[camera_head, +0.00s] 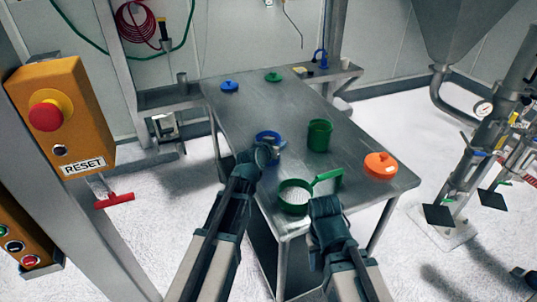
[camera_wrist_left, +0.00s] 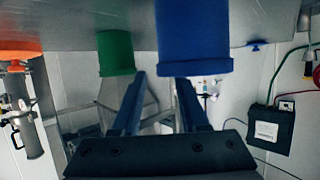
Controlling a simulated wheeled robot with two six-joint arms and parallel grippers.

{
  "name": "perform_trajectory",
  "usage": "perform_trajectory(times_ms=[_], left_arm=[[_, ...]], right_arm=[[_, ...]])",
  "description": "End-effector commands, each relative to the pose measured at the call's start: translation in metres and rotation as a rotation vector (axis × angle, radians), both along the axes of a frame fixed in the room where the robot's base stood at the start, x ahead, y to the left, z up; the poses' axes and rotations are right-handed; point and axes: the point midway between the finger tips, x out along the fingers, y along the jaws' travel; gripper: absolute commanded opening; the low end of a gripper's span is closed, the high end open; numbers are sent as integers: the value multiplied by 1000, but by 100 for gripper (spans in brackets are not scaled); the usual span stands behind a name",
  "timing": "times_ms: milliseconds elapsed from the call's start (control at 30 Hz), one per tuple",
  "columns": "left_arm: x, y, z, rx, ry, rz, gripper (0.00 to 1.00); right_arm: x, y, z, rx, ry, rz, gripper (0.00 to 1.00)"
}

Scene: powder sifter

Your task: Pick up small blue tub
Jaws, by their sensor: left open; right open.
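The small blue tub (camera_head: 268,135) stands on the metal table, partly hidden behind my left gripper (camera_head: 272,152). In the left wrist view, which is upside down, the blue tub (camera_wrist_left: 195,38) is close in front of the fingers. The left gripper (camera_wrist_left: 160,85) is open, with the tub nearer its right finger; I cannot tell whether they touch. My right gripper (camera_head: 326,203) is by the near table edge, beside the green-handled sieve; its fingers are hard to make out, and nothing shows held in it.
The green sieve (camera_head: 294,196) holds white powder at the table's near edge. Blue (camera_head: 229,86) and green (camera_head: 273,77) lids lie at the far end. The table's middle is clear.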

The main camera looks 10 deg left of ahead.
Motion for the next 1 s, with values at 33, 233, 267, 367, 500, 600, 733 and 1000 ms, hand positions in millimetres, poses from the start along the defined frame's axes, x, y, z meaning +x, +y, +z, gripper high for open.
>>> perform_trajectory(times_ms=[33,233,267,367,500,600,733,1000], left_arm=[[10,-1,-6,1,0,0,43],[14,-3,-6,-1,0,0,43],[14,-3,-6,-1,0,0,43],[14,-3,-6,-1,0,0,36],[14,-3,-6,-1,0,0,11],[14,-3,-6,-1,0,0,0],[14,-2,-6,-1,1,0,0],[14,-2,-6,0,2,0,0]], right_arm=[[0,0,-6,0,0,0,50],[0,0,-6,0,0,0,50],[0,0,-6,0,0,0,50],[0,0,-6,0,0,0,50],[0,0,-6,0,0,0,50],[0,0,-6,0,0,0,50],[0,0,-6,0,0,0,50],[0,0,-6,0,0,0,50]])
